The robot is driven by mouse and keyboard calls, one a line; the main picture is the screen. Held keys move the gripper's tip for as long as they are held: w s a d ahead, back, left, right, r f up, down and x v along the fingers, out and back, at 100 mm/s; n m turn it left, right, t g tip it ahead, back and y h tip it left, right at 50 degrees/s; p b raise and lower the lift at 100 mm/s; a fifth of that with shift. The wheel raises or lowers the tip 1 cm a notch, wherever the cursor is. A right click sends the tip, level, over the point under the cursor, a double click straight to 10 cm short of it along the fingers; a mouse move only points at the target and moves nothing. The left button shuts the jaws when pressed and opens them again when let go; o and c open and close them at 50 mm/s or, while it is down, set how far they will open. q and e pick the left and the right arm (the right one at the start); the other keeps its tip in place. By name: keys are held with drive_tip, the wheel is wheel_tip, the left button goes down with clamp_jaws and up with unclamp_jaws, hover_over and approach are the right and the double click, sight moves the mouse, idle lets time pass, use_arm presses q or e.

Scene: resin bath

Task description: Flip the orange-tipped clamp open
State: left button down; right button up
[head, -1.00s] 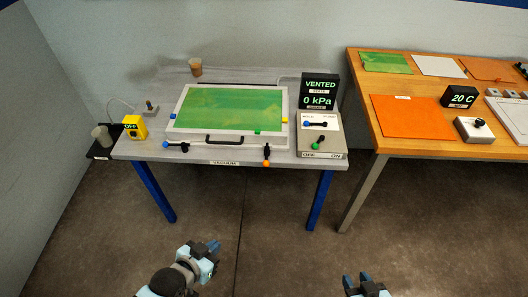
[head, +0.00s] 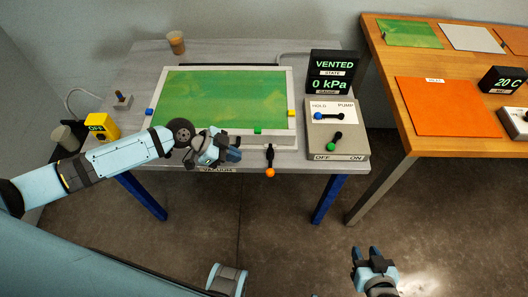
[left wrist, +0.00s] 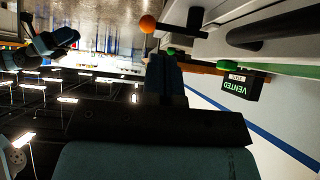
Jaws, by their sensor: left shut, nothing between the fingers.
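The orange-tipped clamp (head: 270,158) is on the front edge of the green-covered frame, right of its middle. Its black lever points forward, with the orange ball at the near end over the table's front edge. In the left wrist view the orange ball (left wrist: 147,24) shows above the fingertips. My left gripper (head: 238,148) is shut and empty, just left of the clamp and apart from it in the head view. Its closed fingers (left wrist: 165,72) show in the wrist view. My right gripper (head: 365,252) is open and empty, low in front of the table.
My left arm covers the frame's front left corner. A grey panel (head: 353,145) with blue and green knobs and a VENTED display (head: 333,78) stand right of the frame. A yellow OFF box (head: 102,126) and a cup (head: 176,42) are at the left. A wooden table (head: 398,140) stands right.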

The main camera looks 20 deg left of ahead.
sight(270, 159)
use_arm(q)
drive_tip(key=shift+w+a+r, duration=0.15)
drive_tip(key=shift+w+a, duration=0.15)
drive_tip(key=shift+w, duration=0.15)
drive_tip(key=p+x, duration=0.1)
drive_tip(key=x, duration=0.9)
idle(0.3)
